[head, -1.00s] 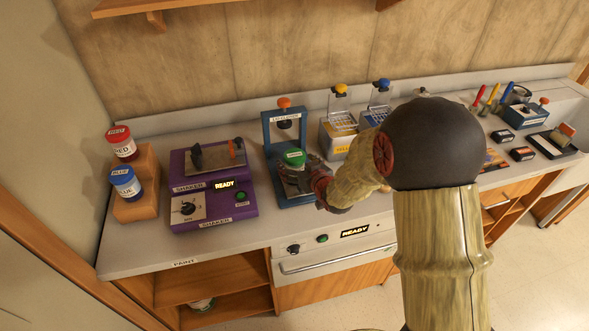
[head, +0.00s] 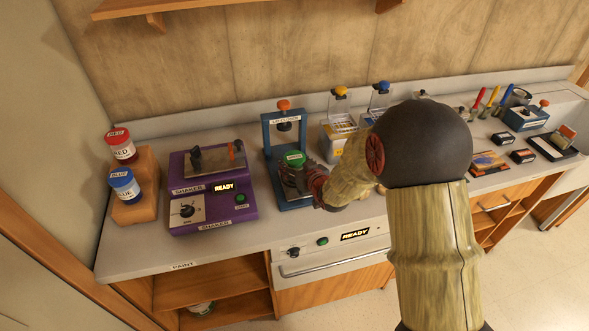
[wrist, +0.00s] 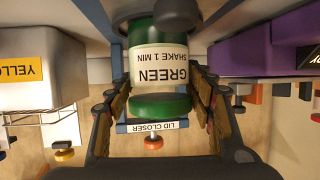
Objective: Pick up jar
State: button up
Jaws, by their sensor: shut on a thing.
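The green jar (head: 294,159) stands at the blue lid closer (head: 271,139) on the counter. In the wrist view the jar (wrist: 158,68) has a green lid and a white label reading "GREEN SHAKE 1 MIN", upside down in that picture. My gripper (head: 296,180) is at the jar's front, its fingers on both sides of the jar, shut on it. In the wrist view the lid closer (wrist: 152,126) shows behind the jar. The jar's lower part is partly hidden by my gripper in the head view.
A purple shaker (head: 212,190) stands left of the lid closer. A red jar (head: 121,146) and a blue jar (head: 124,185) sit on a wooden stepped block (head: 146,206) at far left. A yellow-labelled dispenser (head: 338,137) stands close on the right.

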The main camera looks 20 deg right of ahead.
jog(key=c, duration=0.7)
jog(key=shift+r, duration=0.1)
jog(key=shift+c, duration=1.1)
jog(key=shift+r, duration=0.1)
